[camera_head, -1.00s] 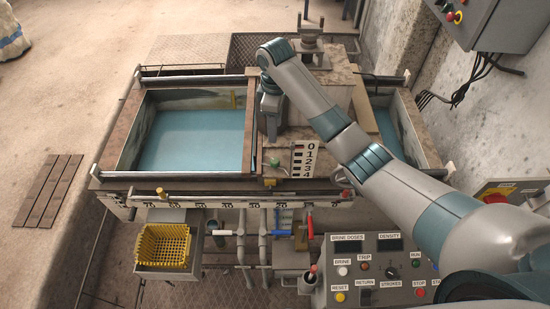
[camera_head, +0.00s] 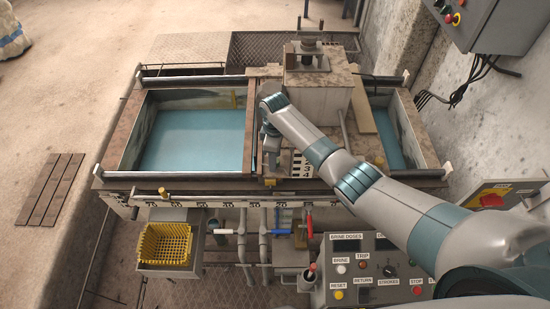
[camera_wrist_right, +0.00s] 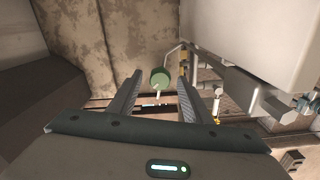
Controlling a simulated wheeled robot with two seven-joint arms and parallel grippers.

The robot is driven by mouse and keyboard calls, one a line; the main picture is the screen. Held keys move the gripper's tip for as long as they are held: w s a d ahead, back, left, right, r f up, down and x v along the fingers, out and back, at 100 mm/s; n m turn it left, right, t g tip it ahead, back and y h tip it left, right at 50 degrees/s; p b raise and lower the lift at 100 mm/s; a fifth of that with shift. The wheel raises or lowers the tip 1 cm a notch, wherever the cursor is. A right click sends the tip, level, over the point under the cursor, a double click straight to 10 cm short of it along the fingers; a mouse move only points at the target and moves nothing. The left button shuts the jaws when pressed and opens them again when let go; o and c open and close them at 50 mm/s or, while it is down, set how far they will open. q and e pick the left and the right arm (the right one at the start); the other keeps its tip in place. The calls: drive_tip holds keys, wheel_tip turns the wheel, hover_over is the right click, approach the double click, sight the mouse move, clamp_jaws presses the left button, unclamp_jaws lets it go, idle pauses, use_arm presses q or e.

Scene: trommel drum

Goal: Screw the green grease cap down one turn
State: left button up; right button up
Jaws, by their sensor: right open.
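The green grease cap (camera_wrist_right: 160,77) shows in the right wrist view as a small green knob with a pale stem below it. It appears between the tips of my right gripper (camera_wrist_right: 159,84), which is open with nothing held. From this view I cannot tell how far the cap is from the fingers. In the head view my right gripper (camera_head: 269,150) points down near the scale plate (camera_head: 302,165), and the cap is hidden by my arm there. My left gripper is not in view.
A blue-water tank (camera_head: 195,140) lies to the left, with a narrower tank (camera_head: 387,135) at the right. A rusty box housing (camera_head: 318,88) stands behind my wrist. The front holds a yellow basket (camera_head: 165,244), red-handled valve (camera_head: 309,226) and control panel (camera_head: 350,268).

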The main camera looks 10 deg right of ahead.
drive_tip(key=shift+f, duration=0.45)
drive_tip(key=c, duration=1.1)
drive_tip(key=shift+o, duration=0.2)
